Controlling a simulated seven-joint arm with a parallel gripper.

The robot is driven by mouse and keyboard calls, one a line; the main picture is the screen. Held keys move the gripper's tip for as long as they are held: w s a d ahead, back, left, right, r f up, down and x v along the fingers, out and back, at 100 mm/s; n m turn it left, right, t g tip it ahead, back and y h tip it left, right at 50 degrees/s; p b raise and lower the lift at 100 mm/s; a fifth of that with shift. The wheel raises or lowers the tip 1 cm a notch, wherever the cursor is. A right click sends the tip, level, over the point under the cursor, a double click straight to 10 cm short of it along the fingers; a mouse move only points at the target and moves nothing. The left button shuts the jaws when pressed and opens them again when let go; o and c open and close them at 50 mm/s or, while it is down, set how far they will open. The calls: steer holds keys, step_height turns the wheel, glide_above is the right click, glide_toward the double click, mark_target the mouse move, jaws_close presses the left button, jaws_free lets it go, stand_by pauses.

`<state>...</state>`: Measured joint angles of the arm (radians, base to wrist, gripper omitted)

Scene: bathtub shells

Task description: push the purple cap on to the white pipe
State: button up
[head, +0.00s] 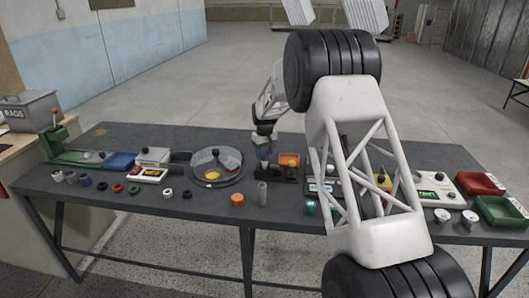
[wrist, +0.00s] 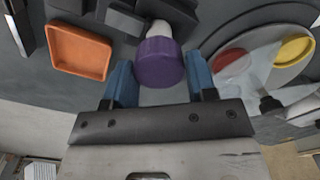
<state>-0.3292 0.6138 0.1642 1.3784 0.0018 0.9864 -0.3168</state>
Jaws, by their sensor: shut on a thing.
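The purple cap (wrist: 158,62) sits between the blue fingertips of my gripper (wrist: 161,82) in the wrist view, and my gripper is shut on it. The white pipe (wrist: 160,29) shows just beyond the cap, in line with it. The cap hides the pipe's near end, so I cannot tell how far the cap is over it. In the head view, my gripper (head: 264,138) points down above the middle of the table, and the cap (head: 264,154) shows small and dark under it. The pipe is too small to make out there.
An orange tray (wrist: 79,51) lies close beside the cap. A round grey dish (head: 216,181) with coloured sections stands left of my gripper. A grey cylinder (head: 262,194) and an orange piece (head: 237,199) stand nearer the table's front edge. My arm covers part of the right side.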

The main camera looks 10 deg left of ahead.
steer(key=shift+f, duration=0.2)
stand_by(0.4)
steer(key=o, duration=1.3)
steer(key=shift+r, duration=0.15)
steer(key=shift+r, duration=3.35)
